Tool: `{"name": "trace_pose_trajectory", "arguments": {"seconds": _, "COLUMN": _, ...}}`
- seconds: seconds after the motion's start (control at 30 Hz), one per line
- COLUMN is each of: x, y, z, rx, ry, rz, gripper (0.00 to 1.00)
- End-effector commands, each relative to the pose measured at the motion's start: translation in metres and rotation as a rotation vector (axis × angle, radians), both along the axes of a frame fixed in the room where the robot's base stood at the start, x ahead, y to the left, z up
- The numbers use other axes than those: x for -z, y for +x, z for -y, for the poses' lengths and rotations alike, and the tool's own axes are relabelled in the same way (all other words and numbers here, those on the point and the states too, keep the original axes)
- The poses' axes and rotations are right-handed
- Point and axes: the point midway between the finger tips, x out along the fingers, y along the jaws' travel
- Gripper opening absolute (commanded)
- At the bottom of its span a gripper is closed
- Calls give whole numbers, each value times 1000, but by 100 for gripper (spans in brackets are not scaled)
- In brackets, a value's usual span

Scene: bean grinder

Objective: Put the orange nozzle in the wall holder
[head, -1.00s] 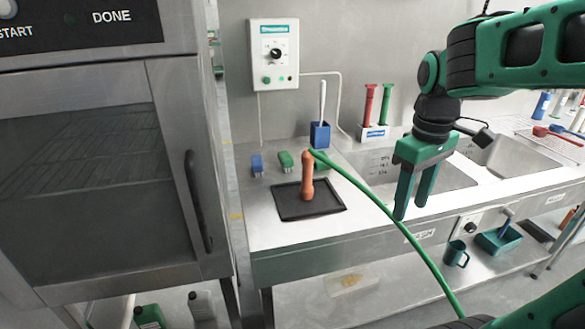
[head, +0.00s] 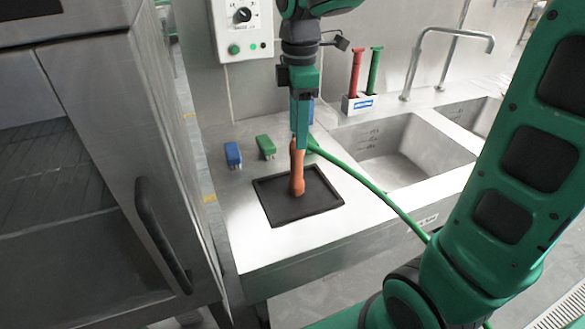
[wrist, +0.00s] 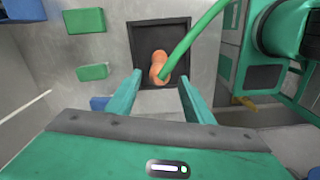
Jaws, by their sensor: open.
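The orange nozzle (head: 297,170) stands upright on a black mat (head: 324,204) on the steel counter, with a green hose (head: 368,182) running from its top to the right. My gripper (head: 300,140) is above the nozzle, pointing down, and covers part of its top in the head view. In the wrist view my gripper (wrist: 163,88) is open, and the nozzle (wrist: 159,67) shows beyond the fingertips, between them in the picture. I cannot tell whether a finger touches it. I cannot make out the wall holder in these frames.
A blue block (head: 233,155) and a green block (head: 265,146) lie left of the mat. A rack with a red and a green tool (head: 358,103) stands behind, near the sink (head: 400,150). The oven (head: 90,170) stands close on the left. A control box (head: 240,28) hangs on the wall.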

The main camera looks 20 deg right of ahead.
Motion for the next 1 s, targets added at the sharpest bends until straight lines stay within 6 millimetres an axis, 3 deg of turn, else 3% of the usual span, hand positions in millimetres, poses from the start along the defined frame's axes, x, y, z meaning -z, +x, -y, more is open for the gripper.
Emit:
{"name": "trace_pose_trajectory", "arguments": {"seconds": 0.37, "x": 33, "y": 1, "z": -3, "rx": -2, "ry": -1, "rz": -1, "gripper": 47}}
{"name": "trace_pose_trajectory", "arguments": {"seconds": 0.63, "x": 68, "y": 3, "z": -4, "rx": -1, "ry": -1, "rz": -1, "gripper": 47}}
{"name": "trace_pose_trajectory", "arguments": {"seconds": 0.97, "x": 74, "y": 3, "z": -4, "rx": -1, "ry": 0, "rz": 2, "gripper": 47}}
{"name": "trace_pose_trajectory", "arguments": {"seconds": 1.0, "x": 74, "y": 3, "z": -4, "rx": -1, "ry": 0, "rz": 2, "gripper": 38}}
